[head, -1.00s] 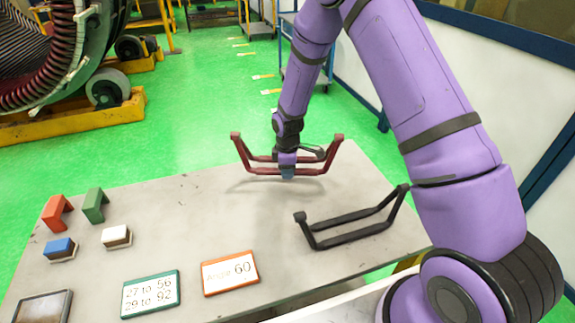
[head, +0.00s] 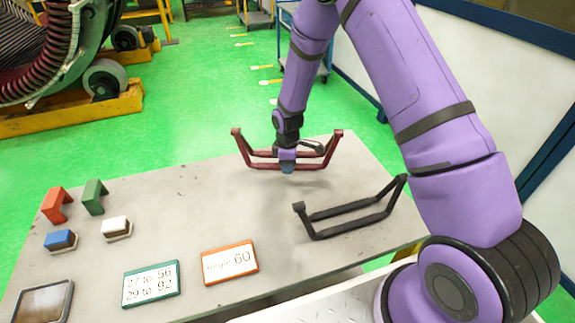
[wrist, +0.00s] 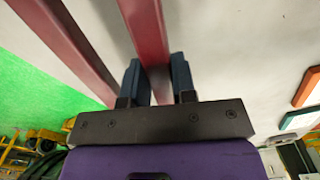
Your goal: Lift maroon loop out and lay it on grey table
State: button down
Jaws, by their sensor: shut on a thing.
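The maroon loop (head: 250,158) is at the far part of the grey table (head: 190,210), with both ends bent upward. My gripper (head: 287,168) is shut on the near long bar of the loop, around its middle. In the wrist view, my gripper's two dark blue fingers (wrist: 157,82) stand on either side of one maroon bar (wrist: 147,35). The loop's other bar (wrist: 65,45) runs beside it, outside the fingers. A soft shadow lies on the table below the loop; I cannot tell how large the gap is.
A black loop (head: 350,212) lies on the right of the table. Orange (head: 230,263) and green (head: 151,284) framed signs lie in front. Red (head: 56,204) and green (head: 94,197) brackets and blue (head: 61,240) and white (head: 116,228) blocks are at left. The table's middle is clear.

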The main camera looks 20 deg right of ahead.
aim_at(288, 181)
jog(key=shift+f, duration=0.15)
jog(key=shift+f, duration=1.5)
jog(key=shift+f, duration=0.15)
jog(key=shift+f, duration=0.8)
jog(key=shift+s+f, duration=0.15)
jog(key=shift+f, duration=0.05)
